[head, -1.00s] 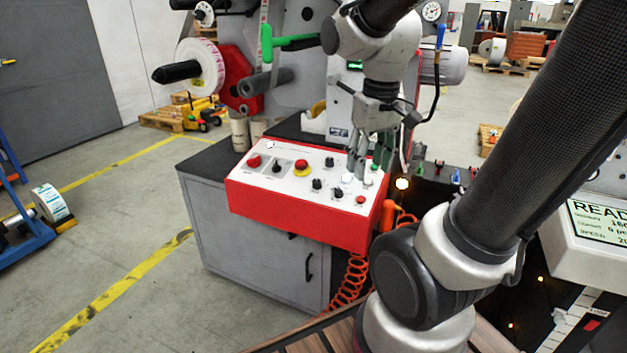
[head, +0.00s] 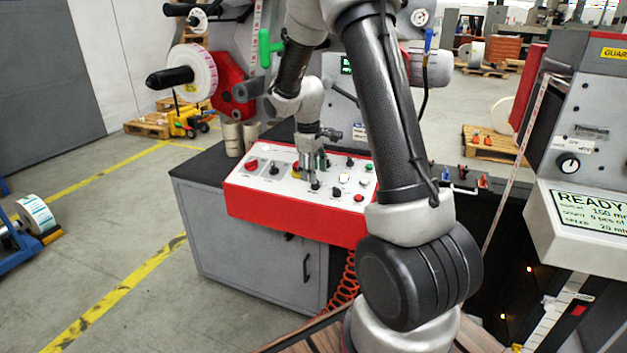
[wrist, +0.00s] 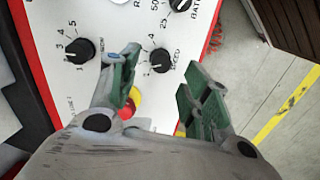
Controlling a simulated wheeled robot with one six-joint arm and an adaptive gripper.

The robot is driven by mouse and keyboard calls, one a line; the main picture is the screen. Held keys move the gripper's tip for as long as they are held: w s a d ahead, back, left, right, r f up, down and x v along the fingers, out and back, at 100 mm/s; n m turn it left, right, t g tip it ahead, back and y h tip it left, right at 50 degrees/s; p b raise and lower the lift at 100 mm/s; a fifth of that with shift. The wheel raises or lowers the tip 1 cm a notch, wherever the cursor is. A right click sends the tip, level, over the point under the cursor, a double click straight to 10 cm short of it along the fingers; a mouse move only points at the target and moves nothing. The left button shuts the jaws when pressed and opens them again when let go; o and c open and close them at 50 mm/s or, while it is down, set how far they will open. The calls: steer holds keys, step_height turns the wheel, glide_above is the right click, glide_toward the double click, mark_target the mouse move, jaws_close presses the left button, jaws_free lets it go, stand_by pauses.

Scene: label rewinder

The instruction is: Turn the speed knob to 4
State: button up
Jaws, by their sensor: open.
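The speed knob (wrist: 160,60) is a small round black knob on the white panel face, with printed numbers around it and the word SPEED beside it. Its pointer setting is too small to read. My gripper (wrist: 163,70) is open, its two green-padded fingers apart with the speed knob showing between their tips in the wrist view. I cannot tell whether the fingers reach down around the knob or touch it. In the head view my gripper (head: 308,177) points down over the panel, close to a black knob (head: 315,185).
A second numbered black knob (wrist: 80,50) sits left of the speed knob. A red-and-yellow stop button (wrist: 130,103) lies partly hidden behind the fingers. The red control box (head: 290,218) stands on a grey cabinet (head: 235,240). A READY screen (head: 585,215) is at right.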

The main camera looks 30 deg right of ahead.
steer(key=shift+w+d+f, duration=0.1)
steer(key=shift+d+f, duration=0.05)
steer(key=shift+f, duration=0.8)
steer(key=shift+w+d+f, duration=0.1)
steer(key=shift+d+f, duration=0.05)
steer(key=shift+f, duration=0.8)
jaws_close()
